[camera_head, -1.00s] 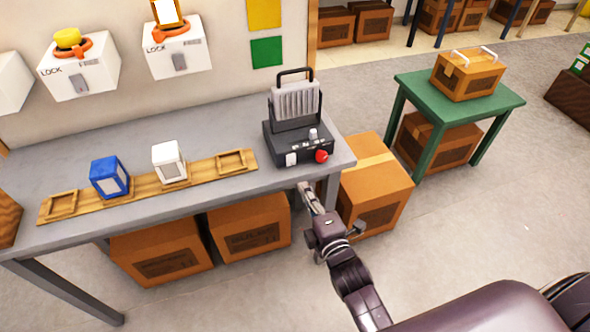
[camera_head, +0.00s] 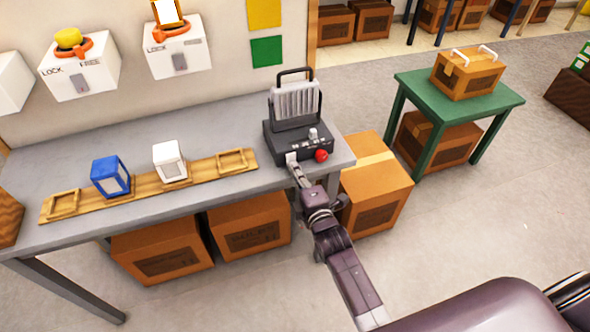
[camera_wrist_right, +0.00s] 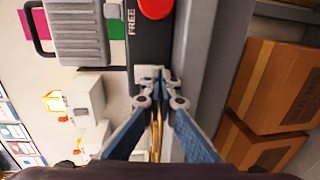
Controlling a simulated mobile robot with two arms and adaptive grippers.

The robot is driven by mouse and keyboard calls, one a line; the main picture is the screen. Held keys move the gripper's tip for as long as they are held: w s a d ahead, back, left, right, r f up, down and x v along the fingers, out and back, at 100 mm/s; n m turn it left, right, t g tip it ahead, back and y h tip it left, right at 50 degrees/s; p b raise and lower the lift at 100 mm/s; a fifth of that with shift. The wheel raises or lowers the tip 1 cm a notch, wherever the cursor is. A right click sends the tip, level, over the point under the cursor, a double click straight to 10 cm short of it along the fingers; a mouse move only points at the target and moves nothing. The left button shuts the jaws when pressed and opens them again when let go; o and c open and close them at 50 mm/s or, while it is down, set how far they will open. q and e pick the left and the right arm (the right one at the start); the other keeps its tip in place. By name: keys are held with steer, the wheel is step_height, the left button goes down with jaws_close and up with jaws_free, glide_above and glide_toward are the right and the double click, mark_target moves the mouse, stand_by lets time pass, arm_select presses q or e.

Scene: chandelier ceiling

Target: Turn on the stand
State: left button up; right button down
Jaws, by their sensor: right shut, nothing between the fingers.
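The stand (camera_head: 298,140) is a dark box with a ribbed grey panel, a black handle, a red knob (camera_head: 321,155) and a small white switch on its front. It stands at the right end of the grey table. My right gripper (camera_head: 293,164) is shut and empty, its fingertips at the white switch. In the right wrist view the closed fingertips (camera_wrist_right: 157,82) overlap the white switch (camera_wrist_right: 148,73), beside the word FREE; contact is hard to tell. The red knob (camera_wrist_right: 156,6) is at that view's top edge. My left gripper is not in view.
A wooden rack (camera_head: 145,188) on the table holds a blue block (camera_head: 109,176) and a white block (camera_head: 168,161). White lock boxes (camera_head: 80,72) hang on the wall. Cardboard boxes (camera_head: 376,187) stand under and beside the table. A green table (camera_head: 460,100) is at the right.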

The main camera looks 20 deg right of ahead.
steer(key=shift+w+f+t+b, duration=0.3)
steer(key=shift+f+b, duration=0.1)
steer(key=shift+b, duration=0.8)
steer(key=shift+r, duration=0.35)
steer(key=shift+s+r+p, duration=0.2)
steer(key=shift+r+p, duration=0.05)
steer(key=shift+p, duration=0.95)
steer(key=shift+s+f, duration=0.15)
steer(key=shift+s, duration=0.2)
steer(key=s+b, duration=0.1)
steer(key=s, duration=1.3)
steer(key=s+a+f+m+g, duration=0.1)
steer(key=s+f+m+g, duration=0.2)
steer(key=f, duration=0.9)
steer(key=s+f+m+g, duration=0.3)
steer(key=s+f, duration=0.2)
steer(key=f, duration=0.7)
steer(key=shift+a+f+g+y, duration=0.3)
steer(key=shift+a+f+g, duration=0.05)
steer(key=shift+g, duration=0.05)
